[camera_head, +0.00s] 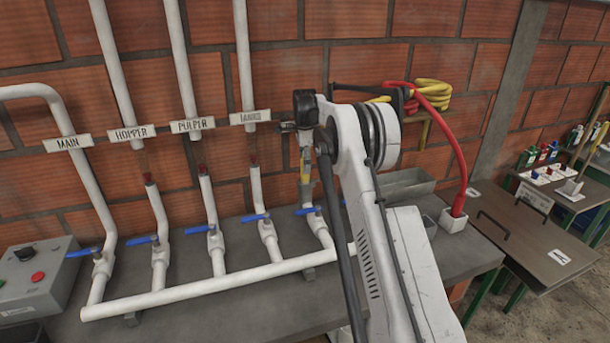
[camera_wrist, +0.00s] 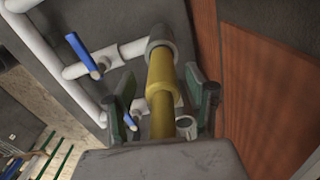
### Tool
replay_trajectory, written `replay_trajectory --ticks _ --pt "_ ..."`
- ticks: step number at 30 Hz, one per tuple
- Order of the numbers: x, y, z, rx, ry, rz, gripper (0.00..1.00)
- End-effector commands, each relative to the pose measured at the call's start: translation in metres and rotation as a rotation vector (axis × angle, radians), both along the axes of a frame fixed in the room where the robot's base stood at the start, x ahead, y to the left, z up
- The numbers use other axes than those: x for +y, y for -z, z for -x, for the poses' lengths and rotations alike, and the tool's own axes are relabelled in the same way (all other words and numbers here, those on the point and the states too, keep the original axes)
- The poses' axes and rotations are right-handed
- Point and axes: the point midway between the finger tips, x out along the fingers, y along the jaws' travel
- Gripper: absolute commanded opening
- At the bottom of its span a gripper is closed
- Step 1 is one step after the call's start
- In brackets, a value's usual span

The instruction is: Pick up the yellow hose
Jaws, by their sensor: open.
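The yellow hose (camera_wrist: 161,85) shows in the wrist view as a yellow tube running between my gripper's fingers, its far end at a grey pipe fitting (camera_wrist: 161,38). My gripper (camera_wrist: 160,98) is open, with one green-and-dark finger on each side of the hose. I cannot tell whether either finger touches it. In the head view, a short upright yellow piece (camera_head: 304,171) stands above the rightmost white pipe, below the end of my arm. My arm hides part of this area. A yellow coil (camera_head: 432,93) hangs on the wall at the right; I cannot see whether it joins this piece.
White pipes with blue valve handles (camera_head: 255,218) stand close by on the grey counter (camera_head: 190,295). A red hose (camera_head: 458,160) drops into a white block (camera_head: 453,221). A grey trough (camera_head: 404,184) sits behind my arm. The brick wall is close behind the pipes.

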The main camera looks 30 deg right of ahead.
Motion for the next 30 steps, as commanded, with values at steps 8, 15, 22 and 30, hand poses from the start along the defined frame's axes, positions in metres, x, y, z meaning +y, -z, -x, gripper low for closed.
replay_trajectory --ticks 8,15,22,30 --pt "-0.001 0.034 -0.002 0.0 0.0 0.0 0.51" --pt "-0.001 0.037 -0.002 0.0 0.0 0.0 0.49" --pt "-0.001 0.037 -0.002 0.0 0.0 0.0 0.18" --pt "-0.001 0.036 -0.002 0.0 0.0 0.0 0.0"
